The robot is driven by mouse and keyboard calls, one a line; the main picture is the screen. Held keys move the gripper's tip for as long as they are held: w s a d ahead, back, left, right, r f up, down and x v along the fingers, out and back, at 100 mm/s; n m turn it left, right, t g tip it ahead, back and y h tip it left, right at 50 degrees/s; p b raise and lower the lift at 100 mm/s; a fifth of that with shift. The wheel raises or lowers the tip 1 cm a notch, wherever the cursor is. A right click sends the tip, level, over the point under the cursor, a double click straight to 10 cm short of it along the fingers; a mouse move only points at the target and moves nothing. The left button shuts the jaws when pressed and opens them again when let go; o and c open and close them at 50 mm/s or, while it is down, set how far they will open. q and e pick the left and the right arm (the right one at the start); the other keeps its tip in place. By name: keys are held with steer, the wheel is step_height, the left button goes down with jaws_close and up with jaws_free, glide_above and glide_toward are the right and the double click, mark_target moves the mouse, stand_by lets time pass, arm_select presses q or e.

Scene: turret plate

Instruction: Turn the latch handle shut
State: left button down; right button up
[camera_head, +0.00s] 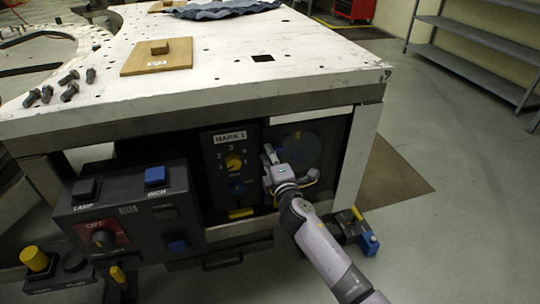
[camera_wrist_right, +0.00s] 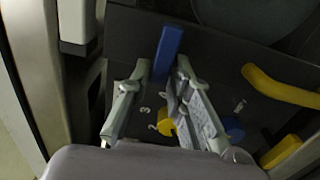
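My right gripper (camera_head: 268,152) is in front of the panel below the white table, just right of the MARK I dial plate (camera_head: 231,165). In the right wrist view its two fingers (camera_wrist_right: 162,68) are spread apart. A blue bar (camera_wrist_right: 168,48) shows at and between the fingertips, closer to the right finger; I cannot tell whether they touch. A yellow curved handle (camera_wrist_right: 282,88) lies to the right of the fingers, near a large dark disc (camera_wrist_right: 255,12). I cannot tell for certain which of these is the latch handle. My left gripper is not in view.
A dark control box (camera_head: 130,215) with blue and black buttons juts out at the left. The white table top (camera_head: 240,70) holds a wooden block on a board (camera_head: 157,57) and several bolts. A white table leg (camera_head: 358,150) stands right of the gripper.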

steer(key=shift+o, duration=1.4)
steer(key=v, duration=1.2)
